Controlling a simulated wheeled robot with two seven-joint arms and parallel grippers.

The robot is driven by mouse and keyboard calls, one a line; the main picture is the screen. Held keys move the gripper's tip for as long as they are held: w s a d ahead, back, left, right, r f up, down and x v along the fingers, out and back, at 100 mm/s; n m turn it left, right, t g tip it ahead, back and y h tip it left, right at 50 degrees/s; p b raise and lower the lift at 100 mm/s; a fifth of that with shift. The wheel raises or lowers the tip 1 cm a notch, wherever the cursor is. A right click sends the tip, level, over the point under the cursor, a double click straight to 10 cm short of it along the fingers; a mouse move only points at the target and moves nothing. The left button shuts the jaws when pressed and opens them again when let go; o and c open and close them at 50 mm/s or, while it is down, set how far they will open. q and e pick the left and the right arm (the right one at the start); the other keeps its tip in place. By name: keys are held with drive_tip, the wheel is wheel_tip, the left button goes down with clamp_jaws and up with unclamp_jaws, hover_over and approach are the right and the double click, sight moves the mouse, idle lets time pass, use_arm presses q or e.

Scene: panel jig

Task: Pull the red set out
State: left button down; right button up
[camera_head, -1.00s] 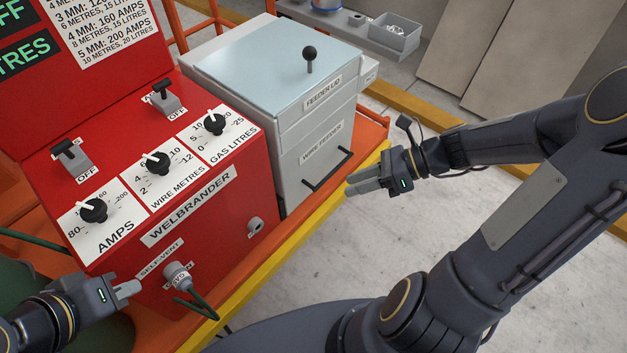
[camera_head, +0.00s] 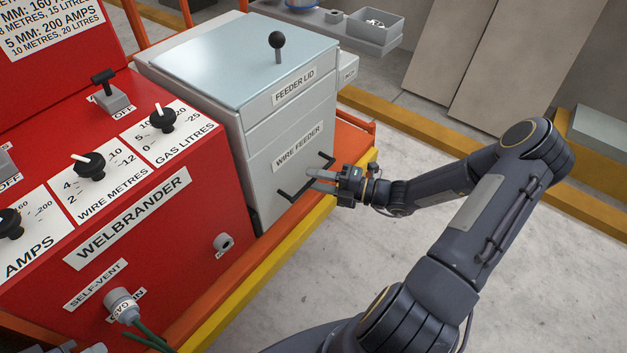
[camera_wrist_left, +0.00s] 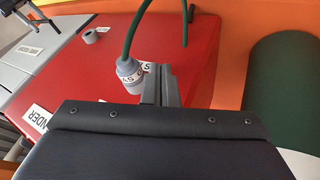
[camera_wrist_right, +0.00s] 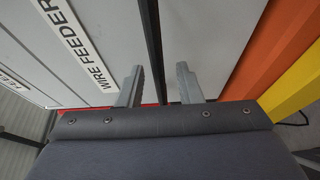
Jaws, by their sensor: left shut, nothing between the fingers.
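The red set is a red welding cabinet (camera_head: 150,240) marked WELBRANDER, with dials and switches on its sloped top. It stands on an orange and yellow frame, left of the grey wire feeder (camera_head: 262,190). The feeder has a black bar handle (camera_head: 293,196) on its front. My right gripper (camera_head: 316,180) is at this handle, fingers apart. In the right wrist view the bar (camera_wrist_right: 152,45) runs between the two fingers (camera_wrist_right: 160,85), with no visible grip. My left gripper (camera_wrist_left: 160,88) is shut and empty beside the grey gas connector (camera_wrist_left: 130,72) on the red front; the head view barely shows it.
A green hose (camera_wrist_left: 135,25) runs from the connector. A yellow rail (camera_head: 270,270) edges the frame below both cabinets. A black ball knob (camera_head: 277,40) stands on the feeder lid. A grey bin (camera_head: 376,25) stands behind.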

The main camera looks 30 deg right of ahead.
use_arm(q)
drive_tip(key=shift+f, duration=0.1)
use_arm(e)
drive_tip(key=shift+w+a, duration=0.3)
drive_tip(key=shift+a, duration=0.05)
drive_tip(key=shift+c, duration=0.4)
clamp_jaws()
